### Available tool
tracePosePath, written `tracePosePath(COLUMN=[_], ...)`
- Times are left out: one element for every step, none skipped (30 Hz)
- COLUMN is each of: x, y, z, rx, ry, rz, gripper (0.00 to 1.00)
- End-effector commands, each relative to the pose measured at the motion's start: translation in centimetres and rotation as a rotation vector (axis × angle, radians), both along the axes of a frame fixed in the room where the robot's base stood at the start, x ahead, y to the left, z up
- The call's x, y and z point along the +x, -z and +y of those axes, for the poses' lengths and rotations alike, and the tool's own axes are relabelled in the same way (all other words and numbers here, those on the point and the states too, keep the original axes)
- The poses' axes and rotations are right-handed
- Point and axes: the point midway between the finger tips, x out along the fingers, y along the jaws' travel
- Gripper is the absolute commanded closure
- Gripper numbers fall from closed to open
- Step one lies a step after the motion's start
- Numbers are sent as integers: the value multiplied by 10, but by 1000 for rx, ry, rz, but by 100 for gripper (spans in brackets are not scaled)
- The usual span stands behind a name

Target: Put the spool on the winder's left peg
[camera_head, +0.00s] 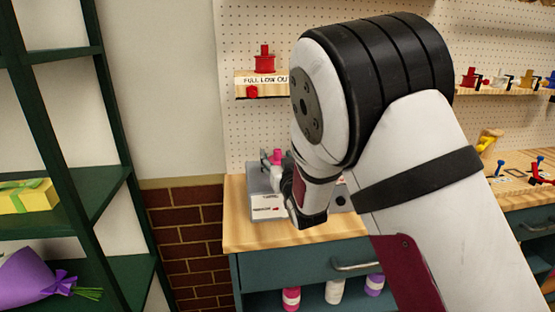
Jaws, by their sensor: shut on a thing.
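The winder (265,208) is a grey machine with white labels, standing on the left end of the wooden bench. A small pink spool (277,157) shows at its top, beside a thin upright metal part. My gripper (289,178) is at the winder, just right of and below the spool, and mostly hidden by my own wrist and arm. It is shut on the spool, though the fingertips are not clearly seen. I cannot tell whether the spool touches a peg. The winder's right part and its pegs are largely covered by my arm.
The bench (240,232) has a drawer and a lower shelf with pink, white and purple spools (335,291). A ledge (262,88) with a red item hangs above. A dark green rack (110,180) stands left. Tools lie on the bench at right.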

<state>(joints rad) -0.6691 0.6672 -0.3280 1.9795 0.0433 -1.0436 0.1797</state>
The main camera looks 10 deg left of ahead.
Motion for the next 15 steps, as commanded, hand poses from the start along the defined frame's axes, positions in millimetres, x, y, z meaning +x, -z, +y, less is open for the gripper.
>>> tracePosePath(x=[0, 0, 0, 0, 0, 0, 1, 0, 0, 0, 0, 0, 0, 0, 0], y=[0, 0, 0, 1, 2, 4, 5, 4, 4, 4, 4, 4, 4, 3, 4], z=[0, 0, 0, 0, 0, 0, 0, 0, 0, 0, 0, 0, 0, 0, 0], rx=[0, 0, 0, 0, 0, 0, 0, 0, 0, 0, 0, 0, 0, 0, 0], ry=[0, 0, 0, 0, 0, 0, 0, 0, 0, 0, 0, 0, 0, 0, 0], rz=[0, 0, 0, 0, 0, 0, 1, 1, 1, 1, 1, 1, 1, 1, 1], gripper=[76, 76, 76, 76, 76, 76, 76, 40, 31, 27, 27, 27, 27, 27, 27])
